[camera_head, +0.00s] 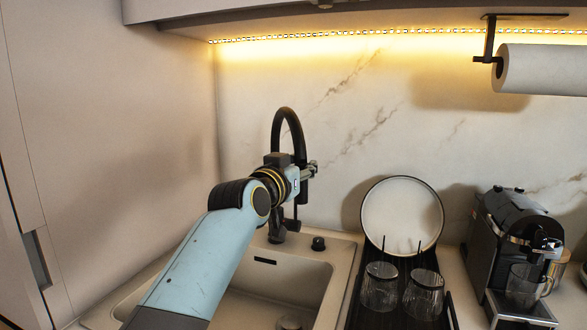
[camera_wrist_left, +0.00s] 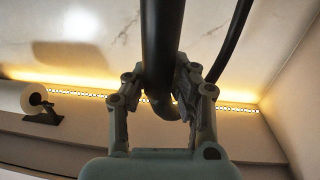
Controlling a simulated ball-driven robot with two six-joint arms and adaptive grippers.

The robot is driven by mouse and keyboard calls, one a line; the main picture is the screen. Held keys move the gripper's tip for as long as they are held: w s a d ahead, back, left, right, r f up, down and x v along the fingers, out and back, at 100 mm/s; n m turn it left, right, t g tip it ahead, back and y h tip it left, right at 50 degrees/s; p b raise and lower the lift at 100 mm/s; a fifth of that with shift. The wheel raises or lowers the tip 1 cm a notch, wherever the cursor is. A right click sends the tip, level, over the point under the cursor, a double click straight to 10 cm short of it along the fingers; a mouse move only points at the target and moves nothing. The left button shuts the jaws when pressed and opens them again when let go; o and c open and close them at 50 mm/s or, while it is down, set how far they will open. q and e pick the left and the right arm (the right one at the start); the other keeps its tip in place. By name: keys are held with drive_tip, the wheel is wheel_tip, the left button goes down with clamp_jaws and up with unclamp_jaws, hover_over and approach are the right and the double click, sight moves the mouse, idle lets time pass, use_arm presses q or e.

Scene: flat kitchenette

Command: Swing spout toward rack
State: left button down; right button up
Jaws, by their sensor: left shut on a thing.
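The black faucet (camera_head: 287,115) arches up behind the sink, in front of the marble wall. My left gripper (camera_head: 309,170) is at the faucet's spout, and my forearm and wrist hide part of it. In the left wrist view the two fingers of the left gripper (camera_wrist_left: 160,92) are shut around the dark spout tube (camera_wrist_left: 162,45), one on each side. The black dish rack (camera_head: 447,312) stands right of the sink, holding a white plate (camera_head: 402,215) and two upturned glasses. My right gripper is not in view.
The beige sink (camera_head: 335,290) lies below the faucet, with a small black knob (camera_head: 318,243) on its back ledge. A coffee machine (camera_head: 500,235) stands right of the rack. A paper towel roll (camera_head: 545,70) hangs at upper right. A plain wall closes the left side.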

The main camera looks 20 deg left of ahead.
use_arm(q)
drive_tip(key=shift+w+d+f, duration=0.2)
drive_tip(key=shift+w+d, duration=0.05)
drive_tip(key=shift+d, duration=0.15)
drive_tip(key=c, duration=1.4)
unclamp_jaws()
drive_tip(key=shift+d+r, duration=0.1)
drive_tip(key=o, duration=0.4)
drive_tip(key=shift+s+d+r, duration=0.2)
drive_tip(key=shift+d, duration=0.05)
drive_tip(key=shift+c, duration=0.2)
drive_tip(key=shift+a+f, duration=0.1)
drive_tip(key=shift+a, duration=0.15)
drive_tip(key=s+a, duration=0.1)
drive_tip(key=s, duration=1)
drive_tip(key=shift+s+a, duration=0.15)
drive_tip(key=shift+s, duration=0.25)
